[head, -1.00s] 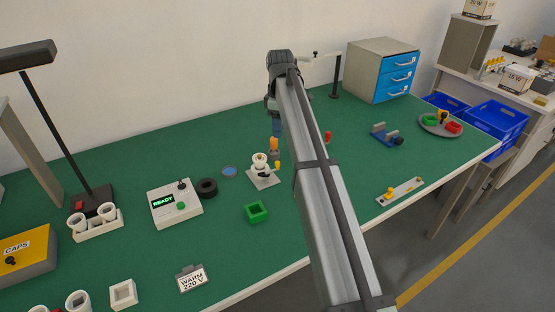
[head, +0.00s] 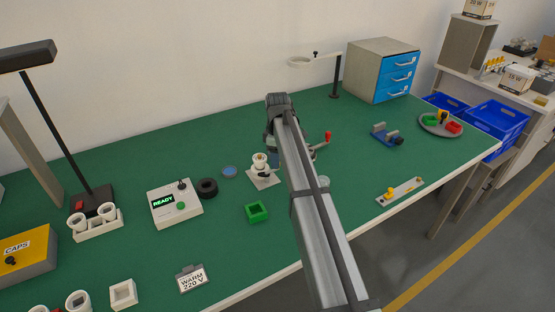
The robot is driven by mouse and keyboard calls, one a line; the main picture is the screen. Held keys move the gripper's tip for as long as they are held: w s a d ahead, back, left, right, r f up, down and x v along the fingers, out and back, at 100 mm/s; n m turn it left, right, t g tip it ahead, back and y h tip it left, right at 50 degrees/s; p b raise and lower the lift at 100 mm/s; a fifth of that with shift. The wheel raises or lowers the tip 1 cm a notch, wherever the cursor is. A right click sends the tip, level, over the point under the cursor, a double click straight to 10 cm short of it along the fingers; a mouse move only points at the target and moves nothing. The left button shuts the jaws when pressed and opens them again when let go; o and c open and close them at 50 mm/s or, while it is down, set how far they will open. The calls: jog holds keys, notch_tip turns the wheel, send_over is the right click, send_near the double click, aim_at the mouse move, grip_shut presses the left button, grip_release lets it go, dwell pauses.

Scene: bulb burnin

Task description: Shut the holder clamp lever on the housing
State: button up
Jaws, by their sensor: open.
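The white round housing (head: 259,160) stands upright in its holder, a pale square plate (head: 264,182) near the middle of the green bench. My gripper (head: 274,161) is low at the right side of the housing. My arm link covers much of it, and its fingertips are too small and hidden to make out clearly. I see nothing held in it. I cannot tell whether it touches the holder. The orange-knobbed clamp lever is hidden now behind my gripper and arm, so its position cannot be told.
A green square block (head: 257,212) lies in front of the holder. A dark ring (head: 207,188) and the READY box (head: 175,205) stand to its left. A red-tipped lever (head: 327,136) shows just right of my arm. The bench behind the holder is clear.

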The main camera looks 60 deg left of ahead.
jog(key=shift+f, duration=0.5)
jog(key=shift+c, duration=0.3)
grip_shut()
